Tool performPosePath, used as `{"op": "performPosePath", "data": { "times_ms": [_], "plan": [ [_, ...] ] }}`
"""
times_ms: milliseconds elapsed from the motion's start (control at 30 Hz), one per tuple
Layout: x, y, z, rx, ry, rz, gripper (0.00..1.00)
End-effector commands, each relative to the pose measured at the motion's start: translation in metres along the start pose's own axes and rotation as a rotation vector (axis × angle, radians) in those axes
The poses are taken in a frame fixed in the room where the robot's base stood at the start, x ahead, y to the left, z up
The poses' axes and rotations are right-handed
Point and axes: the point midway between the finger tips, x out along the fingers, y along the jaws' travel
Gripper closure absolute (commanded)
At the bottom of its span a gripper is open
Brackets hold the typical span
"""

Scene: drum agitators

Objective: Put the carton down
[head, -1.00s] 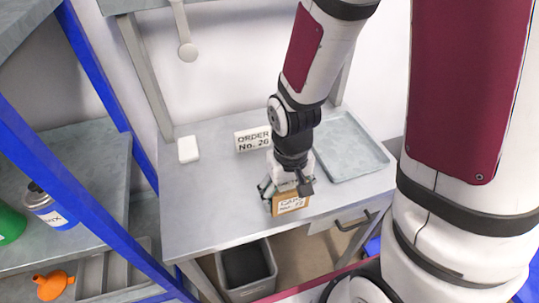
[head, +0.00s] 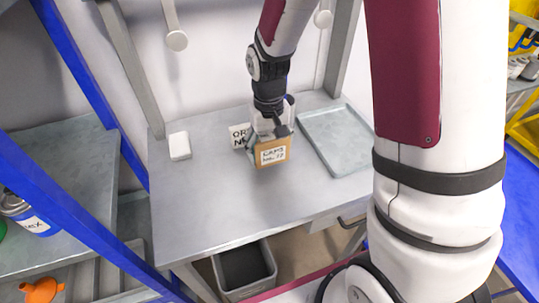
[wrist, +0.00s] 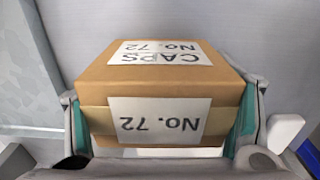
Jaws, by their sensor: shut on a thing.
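The carton (head: 271,153) is a small brown box with a white label reading "CAPS No. 72". My gripper (head: 268,135) is shut on it from above, over the grey table (head: 210,205). In the wrist view the carton (wrist: 165,85) sits between the two fingers, which press its sides; its labels appear upside down. I cannot tell whether its underside touches the table.
An "ORDER" sign (head: 239,135) stands just left of and behind the carton, partly hidden. A grey tray (head: 337,140) lies close on the right. A white block (head: 180,146) lies at the left back. The table's front left is clear.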

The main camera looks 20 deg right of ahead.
Motion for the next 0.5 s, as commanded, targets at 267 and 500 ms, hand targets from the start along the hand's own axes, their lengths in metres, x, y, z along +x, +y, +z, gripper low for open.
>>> {"op": "performPosePath", "data": {
  "times_ms": [267,500],
  "plan": [
    [0.028,0.0,0.001,0.0,-0.003,0.0,0.58],
    [0.035,0.0,-0.001,0.0,0.001,0.0,0.58]
  ]
}}
